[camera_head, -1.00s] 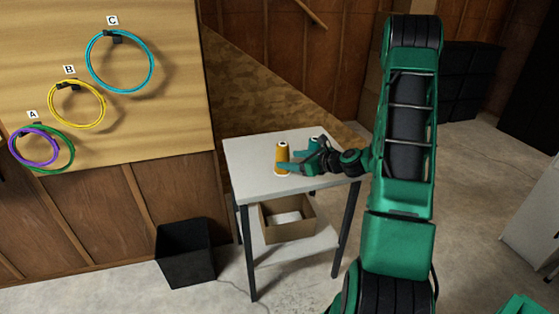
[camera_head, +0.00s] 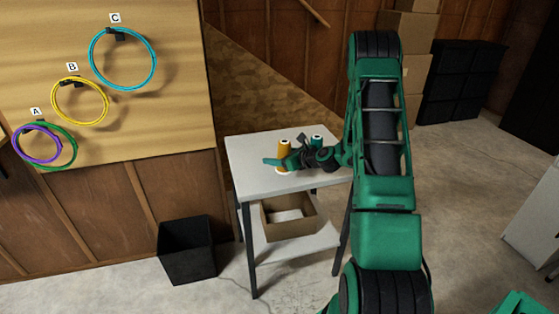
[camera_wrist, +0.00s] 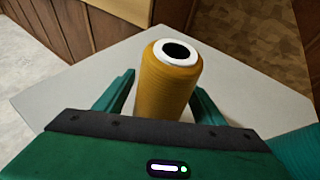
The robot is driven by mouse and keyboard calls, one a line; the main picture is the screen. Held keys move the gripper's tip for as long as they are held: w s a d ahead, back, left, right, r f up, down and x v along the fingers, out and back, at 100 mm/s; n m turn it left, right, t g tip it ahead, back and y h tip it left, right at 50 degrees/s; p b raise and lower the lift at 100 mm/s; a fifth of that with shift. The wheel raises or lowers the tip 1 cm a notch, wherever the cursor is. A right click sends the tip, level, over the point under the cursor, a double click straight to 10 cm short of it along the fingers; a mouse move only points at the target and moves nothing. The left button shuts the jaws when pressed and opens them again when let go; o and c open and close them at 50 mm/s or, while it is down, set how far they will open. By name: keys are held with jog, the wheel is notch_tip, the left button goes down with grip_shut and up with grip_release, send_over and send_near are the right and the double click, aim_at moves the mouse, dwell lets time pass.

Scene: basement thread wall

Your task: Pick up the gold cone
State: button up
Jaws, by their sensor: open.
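The gold cone (camera_head: 284,149) is a spool of gold thread with a white top rim and a dark hole. It stands upright on the white table (camera_head: 250,176). In the wrist view the gold cone (camera_wrist: 166,88) stands between the two green fingers of my gripper (camera_wrist: 162,92), with a finger on each side and no clear contact. My gripper (camera_head: 275,163) is open and hides the cone's lower part in the head view. A teal cone (camera_head: 317,141) stands to the right of the gold one, partly hidden by my wrist. Its edge shows at the wrist view's lower right (camera_wrist: 295,148).
A cardboard box (camera_head: 290,226) sits on the table's lower shelf. A black bin (camera_head: 187,250) stands on the floor to the left. Coloured loops hang on the wooden board (camera_head: 180,110), on hooks marked A, B and C. The table's left part is clear.

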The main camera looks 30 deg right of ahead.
jog(key=c, duration=1.2)
jog(key=shift+c, duration=0.2)
jog(key=shift+r, duration=0.15)
